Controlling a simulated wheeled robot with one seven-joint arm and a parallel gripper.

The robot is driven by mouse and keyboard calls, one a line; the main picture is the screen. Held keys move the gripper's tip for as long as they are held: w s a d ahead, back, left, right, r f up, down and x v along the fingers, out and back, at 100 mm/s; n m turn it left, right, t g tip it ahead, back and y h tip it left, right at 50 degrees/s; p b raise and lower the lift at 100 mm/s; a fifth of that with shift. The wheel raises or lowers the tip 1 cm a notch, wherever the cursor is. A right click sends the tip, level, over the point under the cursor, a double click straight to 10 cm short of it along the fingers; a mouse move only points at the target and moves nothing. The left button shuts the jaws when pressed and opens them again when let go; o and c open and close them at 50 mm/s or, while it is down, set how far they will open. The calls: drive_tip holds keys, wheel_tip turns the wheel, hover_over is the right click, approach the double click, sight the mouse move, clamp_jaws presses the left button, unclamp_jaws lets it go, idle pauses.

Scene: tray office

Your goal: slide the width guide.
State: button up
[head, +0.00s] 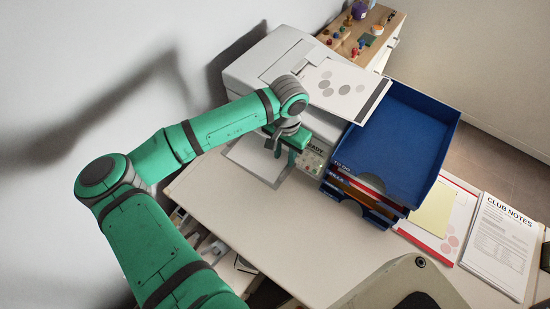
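A light grey printer (262,62) stands against the wall on the desk, with a pale tray (246,165) sticking out low at its front. My gripper (283,156) is at the printer's front, pointing down over this tray, beside the small panel with lit buttons. The width guide cannot be made out; my gripper and wrist cover part of the tray. The fingers are small in the picture, and I cannot tell whether they are open, shut or touching anything.
Stacked blue letter trays (400,135) stand close to the right of the printer. A printed sheet (340,88) lies on the printer's top. Papers (500,240) lie at the desk's right. The desk's front middle (270,225) is clear. A chair back (400,285) is at the bottom.

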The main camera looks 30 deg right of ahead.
sight(283, 174)
wheel_tip(283, 174, down, 11)
drive_tip(key=shift+w+r, duration=0.1)
drive_tip(key=shift+r, duration=0.05)
idle(0.4)
clamp_jaws()
